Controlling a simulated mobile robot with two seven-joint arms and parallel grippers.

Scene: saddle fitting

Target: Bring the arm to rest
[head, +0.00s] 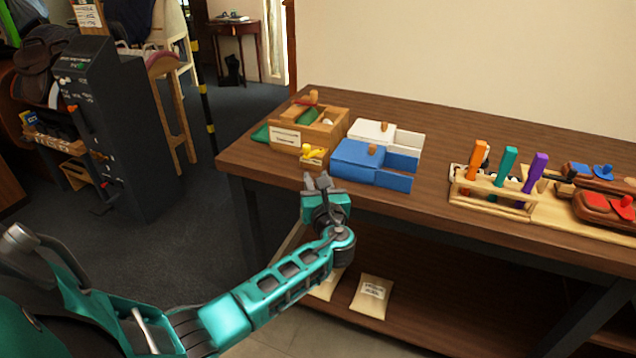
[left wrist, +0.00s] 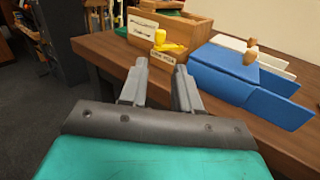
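My left arm, teal and grey, reaches in from the left of the head view. My left gripper (head: 319,182) is in front of the table's front edge, near the blue box. In the left wrist view the left gripper (left wrist: 160,75) shows two grey fingers apart with nothing between them. Beyond the fingertips is a small wooden block with a yellow piece (left wrist: 168,48) on top; it also shows in the head view (head: 312,153). My right gripper is not in view.
The table (head: 430,120) holds a wooden box (head: 327,133), a blue box (head: 357,160), a white box (head: 373,131) and a rack with orange, teal and purple handles (head: 495,190). Packets (head: 372,296) lie on the lower shelf. A dark machine (head: 115,130) stands at left. Floor between is clear.

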